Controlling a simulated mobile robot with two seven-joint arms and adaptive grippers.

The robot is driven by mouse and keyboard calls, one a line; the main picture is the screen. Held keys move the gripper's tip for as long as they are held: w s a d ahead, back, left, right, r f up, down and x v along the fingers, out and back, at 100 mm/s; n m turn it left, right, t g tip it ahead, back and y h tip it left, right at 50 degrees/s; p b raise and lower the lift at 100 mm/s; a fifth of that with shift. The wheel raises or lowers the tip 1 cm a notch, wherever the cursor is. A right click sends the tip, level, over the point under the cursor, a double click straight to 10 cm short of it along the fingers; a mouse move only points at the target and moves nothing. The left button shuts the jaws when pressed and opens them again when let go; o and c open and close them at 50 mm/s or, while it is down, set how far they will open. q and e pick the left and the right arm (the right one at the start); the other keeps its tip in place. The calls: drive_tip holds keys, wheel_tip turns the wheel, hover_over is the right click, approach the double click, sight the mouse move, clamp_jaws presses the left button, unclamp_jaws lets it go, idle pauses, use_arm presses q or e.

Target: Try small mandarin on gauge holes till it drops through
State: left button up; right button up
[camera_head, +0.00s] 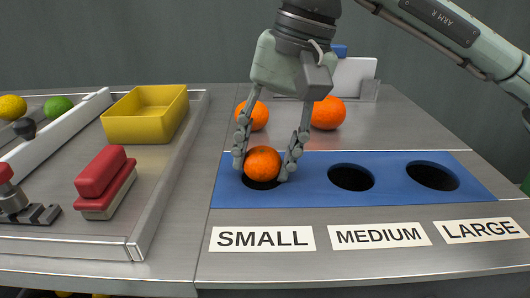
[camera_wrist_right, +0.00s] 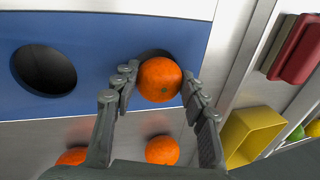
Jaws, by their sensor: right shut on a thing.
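A small orange mandarin (camera_head: 262,163) is between the fingers of my right gripper (camera_head: 265,168), right over the small hole of the blue gauge plate (camera_head: 310,188). The right gripper is shut on it. In the right wrist view the mandarin (camera_wrist_right: 159,79) sits between both fingertips and partly covers the hole. I cannot tell whether it touches the rim. The medium hole (camera_head: 351,177) and large hole (camera_head: 432,175) are empty. Two other oranges lie behind the plate, one at left (camera_head: 255,115) and a larger one at right (camera_head: 327,113). My left gripper is not in view.
Labels reading SMALL (camera_head: 262,238), MEDIUM (camera_head: 380,235) and LARGE (camera_head: 485,230) lie in front of the plate. At left, a rimmed tray holds a yellow bin (camera_head: 146,115) and a red-handled brush (camera_head: 105,185). A lemon (camera_head: 12,107) and a lime (camera_head: 58,107) lie farther left.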

drive_tip(key=o, duration=1.2)
drive_tip(key=shift+o, duration=0.2)
drive_tip(key=shift+r, duration=0.15)
drive_tip(key=v, duration=1.1)
drive_tip(key=shift+d+r, duration=0.15)
drive_tip(key=shift+r, duration=0.2)
